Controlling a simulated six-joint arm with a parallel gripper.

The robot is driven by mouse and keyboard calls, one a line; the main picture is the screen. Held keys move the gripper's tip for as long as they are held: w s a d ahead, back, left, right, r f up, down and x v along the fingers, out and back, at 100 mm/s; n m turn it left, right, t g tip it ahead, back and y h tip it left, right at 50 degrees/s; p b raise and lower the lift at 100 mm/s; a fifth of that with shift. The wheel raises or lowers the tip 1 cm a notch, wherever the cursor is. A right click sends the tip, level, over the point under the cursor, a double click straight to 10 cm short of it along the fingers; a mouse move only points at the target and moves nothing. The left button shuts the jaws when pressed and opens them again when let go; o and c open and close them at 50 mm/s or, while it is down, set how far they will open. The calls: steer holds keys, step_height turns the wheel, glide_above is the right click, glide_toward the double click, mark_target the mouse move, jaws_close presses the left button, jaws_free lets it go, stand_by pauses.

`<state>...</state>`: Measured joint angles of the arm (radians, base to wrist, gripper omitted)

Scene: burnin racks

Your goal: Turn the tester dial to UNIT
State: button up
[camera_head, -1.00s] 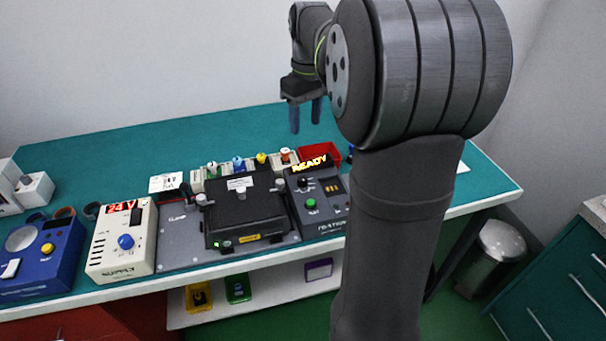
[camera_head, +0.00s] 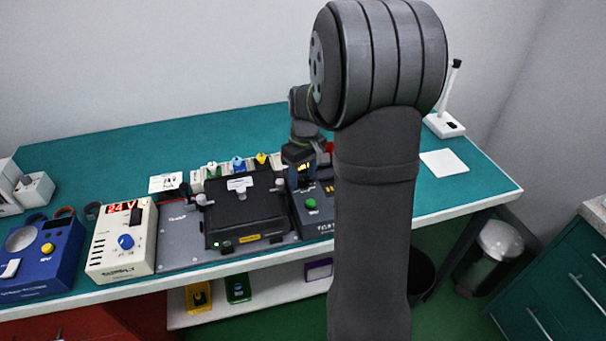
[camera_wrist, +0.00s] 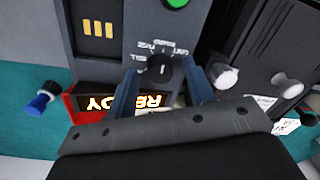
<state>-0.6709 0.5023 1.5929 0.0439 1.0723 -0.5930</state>
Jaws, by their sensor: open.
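The dark grey tester (camera_head: 318,225) stands at the right end of the row of devices in the head view. Its black dial (camera_wrist: 159,66) shows in the wrist view, with a light pointer mark towards the top of the picture. Small white labels ring the dial, upside down and too small to read surely. My gripper (camera_wrist: 162,80) is open, with one blue-grey finger on each side of the dial; I cannot tell if they touch it. In the head view my gripper (camera_head: 299,168) is low over the tester's back part and hides the dial.
The tester has a green button (camera_head: 311,203) and a lit READY display (camera_wrist: 122,101). A black lidded fixture (camera_head: 240,222) stands close on its left, then a white supply (camera_head: 122,262) with a blue knob.

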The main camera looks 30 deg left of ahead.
steer(key=shift+f, duration=0.25)
steer(key=c, duration=1)
steer(key=shift+m, duration=0.3)
steer(key=m, duration=0.3)
steer(key=shift+m, duration=2.1)
